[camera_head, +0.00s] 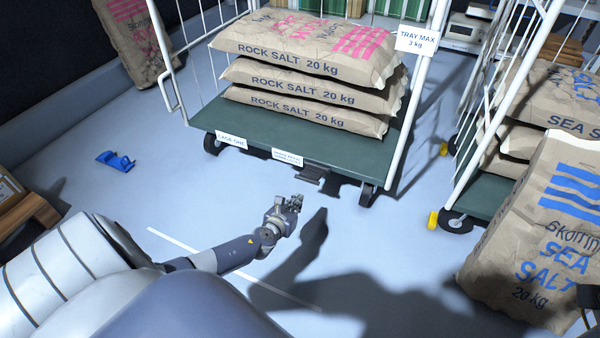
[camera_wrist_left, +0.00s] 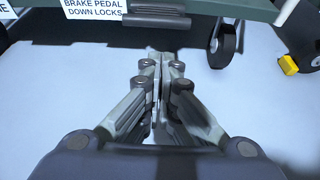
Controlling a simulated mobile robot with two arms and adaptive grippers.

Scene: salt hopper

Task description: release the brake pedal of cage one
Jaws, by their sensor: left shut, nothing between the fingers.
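Cage one (camera_head: 300,145) is a wheeled cage trolley with a green deck, carrying three sacks of rock salt. Its brake pedal (camera_head: 311,173) is a dark plate under the front edge of the deck, right of the white pedal label (camera_head: 287,157). In the left wrist view the pedal (camera_wrist_left: 156,12) shows at the top, beside a label reading "BRAKE PEDAL DOWN LOCKS" (camera_wrist_left: 95,8). My left gripper (camera_head: 293,202) is shut and empty, in front of and below the pedal, with a visible gap. In the wrist view its fingertips (camera_wrist_left: 160,55) point towards the pedal.
A second cage (camera_head: 490,190) with sea salt sacks stands right, with yellow chocks (camera_head: 433,219) by its wheels. A blue object (camera_head: 116,161) lies on the floor at left. The floor before cage one is clear.

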